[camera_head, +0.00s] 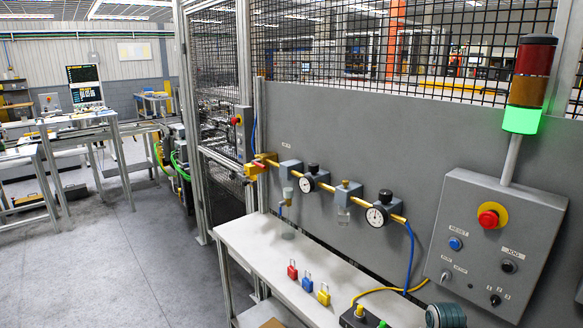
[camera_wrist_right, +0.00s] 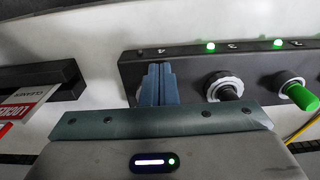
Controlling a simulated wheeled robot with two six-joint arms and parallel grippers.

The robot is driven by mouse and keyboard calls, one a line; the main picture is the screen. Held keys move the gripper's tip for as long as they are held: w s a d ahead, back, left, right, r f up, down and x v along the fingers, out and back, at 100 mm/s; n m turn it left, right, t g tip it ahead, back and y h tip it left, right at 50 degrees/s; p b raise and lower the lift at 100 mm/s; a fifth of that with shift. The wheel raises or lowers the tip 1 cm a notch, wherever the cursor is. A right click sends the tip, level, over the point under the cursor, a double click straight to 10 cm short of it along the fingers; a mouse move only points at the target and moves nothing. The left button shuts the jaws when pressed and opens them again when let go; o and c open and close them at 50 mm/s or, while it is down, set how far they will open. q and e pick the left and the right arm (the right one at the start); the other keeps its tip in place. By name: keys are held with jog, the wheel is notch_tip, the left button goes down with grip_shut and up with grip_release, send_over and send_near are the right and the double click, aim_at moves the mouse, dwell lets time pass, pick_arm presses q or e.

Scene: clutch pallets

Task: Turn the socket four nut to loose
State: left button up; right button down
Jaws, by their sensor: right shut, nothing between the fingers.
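In the right wrist view, a dark socket strip (camera_wrist_right: 190,68) runs across the picture. One socket holds a black plug with a pale ribbed nut (camera_wrist_right: 222,85). To its right is a green plug (camera_wrist_right: 297,93). My right gripper (camera_wrist_right: 158,85) is shut, its two blue fingers together and empty, in front of the strip's left part. Whatever lies behind the fingers is hidden. In the head view, a dark box with coloured plugs (camera_head: 360,318) shows at the bottom edge, partly cut off. My left gripper is not in view.
Green lights (camera_wrist_right: 210,46) are lit on the strip. A dark holder (camera_wrist_right: 40,80) with red-and-white tags (camera_wrist_right: 25,100) is at left. In the head view, red, blue and yellow padlocks (camera_head: 307,282) stand on the white bench (camera_head: 262,250). A control box (camera_head: 490,240) is at right.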

jog(key=shift+d, duration=0.15)
dwell(0.3)
jog(key=shift+s+d, duration=0.1)
jog(key=shift+s, duration=0.05)
jog(key=shift+s+d+r, duration=0.1)
jog(key=shift+s+d, duration=0.15)
jog(key=shift+a, duration=0.1)
jog(key=shift+s+a, duration=0.15)
jog(key=shift+s, duration=0.05)
jog(key=shift+a+r, duration=0.1)
jog(key=shift+r, duration=2.8)
jog(key=shift+s, duration=0.1)
